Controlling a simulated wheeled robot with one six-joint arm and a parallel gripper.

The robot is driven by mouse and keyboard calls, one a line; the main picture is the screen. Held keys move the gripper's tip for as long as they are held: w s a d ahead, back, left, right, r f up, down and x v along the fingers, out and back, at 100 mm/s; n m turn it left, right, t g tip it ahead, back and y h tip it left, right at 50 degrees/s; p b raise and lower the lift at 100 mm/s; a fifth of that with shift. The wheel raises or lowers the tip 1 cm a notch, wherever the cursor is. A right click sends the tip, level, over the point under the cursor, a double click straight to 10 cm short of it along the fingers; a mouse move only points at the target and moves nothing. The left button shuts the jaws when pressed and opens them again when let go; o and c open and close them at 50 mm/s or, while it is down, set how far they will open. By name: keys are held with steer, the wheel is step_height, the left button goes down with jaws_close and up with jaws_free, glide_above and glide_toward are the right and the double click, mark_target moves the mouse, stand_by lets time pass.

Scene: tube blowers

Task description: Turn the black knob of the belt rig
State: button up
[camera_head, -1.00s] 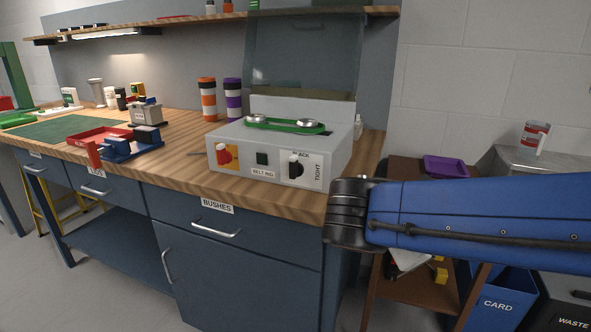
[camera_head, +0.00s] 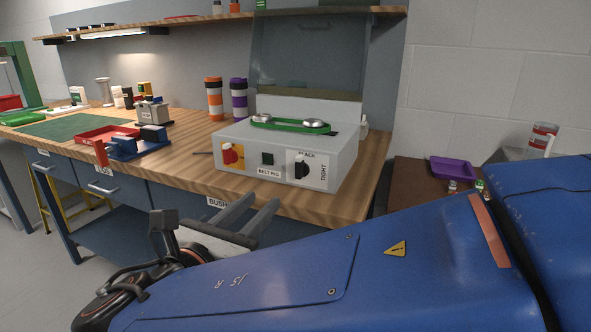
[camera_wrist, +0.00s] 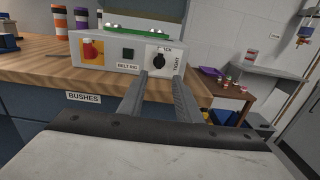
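The belt rig (camera_head: 235,146) is a pale grey box on the wooden bench, with a green belt (camera_head: 290,125) over two silver pulleys on top. Its black knob (camera_head: 301,166) is at the right of the front panel, between the words slack and tight, the first partly covered. The knob also shows in the wrist view (camera_wrist: 159,61). A red knob on a yellow plate (camera_head: 232,154) and a dark square button (camera_head: 267,159) sit to its left. My gripper (camera_head: 265,206) is open and empty, in front of and below the panel, apart from the knob. In the wrist view its fingers (camera_wrist: 160,82) point toward the knob.
A clear raised cover (camera_head: 305,60) stands behind the rig. Orange (camera_head: 214,98) and purple (camera_head: 238,98) banded containers stand behind it to the left. A red tray (camera_head: 108,134) lies further left. The bench's front edge runs below the rig.

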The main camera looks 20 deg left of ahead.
mark_target(297, 167)
steer(key=w, duration=0.5)
steer(key=w+d, duration=0.1)
steer(key=w, duration=1.1)
steer(key=shift+d, duration=0.2)
jaws_close()
